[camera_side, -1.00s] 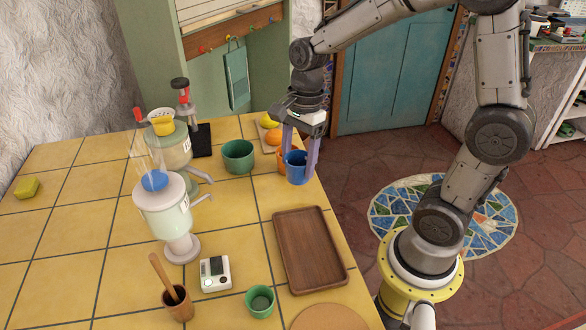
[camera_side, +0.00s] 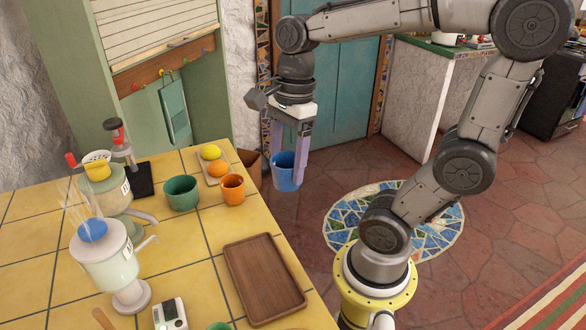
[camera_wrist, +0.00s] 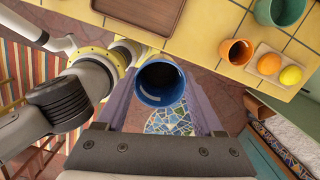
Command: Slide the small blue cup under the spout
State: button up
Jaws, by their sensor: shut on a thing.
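The small blue cup (camera_side: 283,178) is upright between the fingers of my gripper (camera_side: 290,170), which is shut on it. It hangs past the counter's right edge, over the floor. The wrist view shows the blue cup (camera_wrist: 160,84) from above, looking empty, with a finger on each side. Two dispensers stand on the counter at left in the side view. The front dispenser (camera_side: 108,262) has a blue lid and a spout (camera_side: 147,242) pointing right. The rear dispenser (camera_side: 108,194) has a yellow top and a spout (camera_side: 143,216). No cup stands under either spout.
An orange cup (camera_side: 232,190), a green bowl (camera_side: 181,193) and a board with fruit (camera_side: 206,172) stand at the counter's back. A wooden tray (camera_side: 262,285) lies along the right edge. A white scale-like device (camera_side: 170,314) is in front. Yellow tiles between tray and dispensers are clear.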

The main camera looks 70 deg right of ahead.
jog(key=w+a+f+m, duration=0.35)
jog(key=w+a, duration=0.75)
jog(key=w, duration=0.4)
jog(key=shift+n, duration=0.55)
jog(key=shift+a+f, duration=0.9)
jog(key=shift+f, duration=0.8)
jog(key=shift+a+f, duration=0.9)
jog(key=shift+f, duration=0.75)
jog(key=shift+a+f, duration=0.9)
jog(key=shift+f, duration=0.8)
jog(key=shift+w+a, duration=0.1)
jog(key=shift+w, duration=1.5)
jog(key=shift+r, duration=0.1)
